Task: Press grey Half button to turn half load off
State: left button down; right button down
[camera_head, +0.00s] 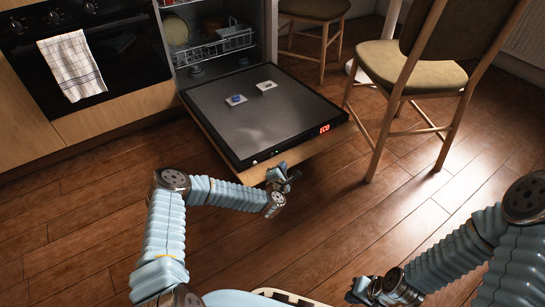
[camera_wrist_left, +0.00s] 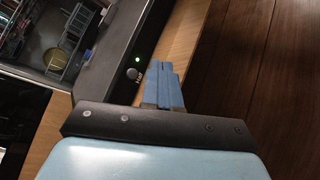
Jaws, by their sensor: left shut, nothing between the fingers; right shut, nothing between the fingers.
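The grey Half button (camera_wrist_left: 131,74) is a small round knob on the dark edge of the open dishwasher door, in the left wrist view. A green light (camera_wrist_left: 137,59) glows beside it, and a tiny pale label sits by it. My left gripper (camera_wrist_left: 164,72) is shut and empty, its blue fingertips just right of the button; I cannot tell whether they touch the door edge. In the head view my left gripper (camera_head: 283,173) is at the door's front edge. My right gripper (camera_head: 360,289) is shut and empty, low at the bottom, away from the door.
The dishwasher door (camera_head: 225,104) lies open, with two small items on it and a red display (camera_head: 324,129) at its right corner. A dish rack (camera_head: 212,48) shows inside. A chair (camera_head: 410,75) stands to the right. Open wooden floor (camera_head: 360,215) lies in front.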

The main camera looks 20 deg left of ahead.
aim_at(277, 162)
pick_arm(q)
jog(key=shift+w+a+f+b, duration=0.15)
jog(key=shift+w+a+b, duration=0.35)
jog(key=shift+w+a, duration=0.6)
jog(key=shift+a, duration=0.3)
dwell(1.0)
jog(key=shift+w+a+b, duration=0.15)
jog(key=shift+a+b, duration=0.05)
jog(key=shift+b, duration=0.3)
jog(key=shift+w+a, duration=0.1)
jog(key=shift+w+a+b, duration=0.25)
jog(key=shift+a+b, duration=0.05)
jog(key=shift+a, duration=0.05)
dwell(0.4)
dwell(0.3)
jog(key=shift+s+d, duration=0.5)
jog(key=shift+d, duration=0.2)
